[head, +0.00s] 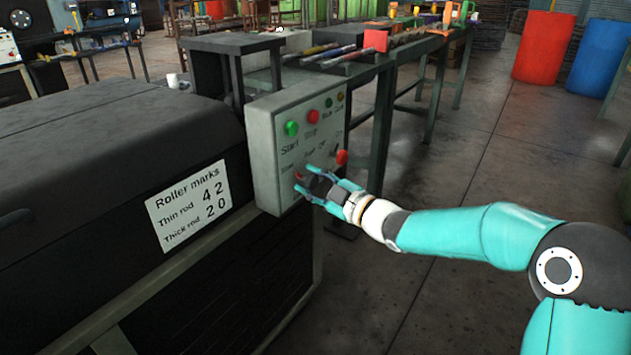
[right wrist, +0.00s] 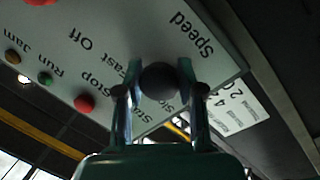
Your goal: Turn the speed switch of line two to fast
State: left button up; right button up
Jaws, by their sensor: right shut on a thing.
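The grey control box (head: 262,168) stands at the end of the black machine, with printed labels for start, stop, slow, fast, off and on. My right gripper (head: 305,180) is at the lower left of its face, by the slow and fast labels. In the right wrist view, its two fingers (right wrist: 160,92) are shut on a dark round knob (right wrist: 160,78) below the word Speed, the speed switch. The fingers hide part of the knob and the slow label, so I cannot tell which way it points. My left gripper is out of view.
A green button (head: 291,128), a red button (head: 313,116) and small lamps sit above on the box. A red knob (head: 341,157) is close to the right of my gripper. A roller marks sign (head: 188,206) is on the machine.

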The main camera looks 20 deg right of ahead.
jog(key=shift+d, duration=0.3)
jog(key=shift+c, duration=0.2)
jog(key=shift+a, duration=0.2)
jog(key=shift+r+m+p, duration=0.2)
jog(key=shift+m+p, duration=0.4)
jog(key=shift+p, duration=0.4)
jog(key=m+g+p, duration=0.1)
jog(key=m+p, duration=0.3)
jog(key=p, duration=0.2)
jog(key=m+p, duration=0.4)
jog(key=p, duration=0.2)
jog(key=m+g+p, duration=0.1)
jog(key=m+p, duration=0.3)
jog(key=p, duration=0.2)
jog(key=shift+w+r+g+p, duration=0.1)
jog(key=shift+r+g+p, duration=0.2)
jog(key=shift+p, duration=0.1)
jog(key=shift+d+f+m+y+p, duration=0.15)
jog(key=shift+m+y+p, duration=0.1)
jog(key=shift+m+p, duration=0.5)
jog(key=shift+f+m+y+p, duration=0.1)
jog(key=shift+m+y+p, duration=0.15)
jog(key=shift+m+p, duration=0.45)
jog(key=o, duration=1.1)
jog(key=shift+f, duration=0.15)
jog(key=shift+o, duration=0.2)
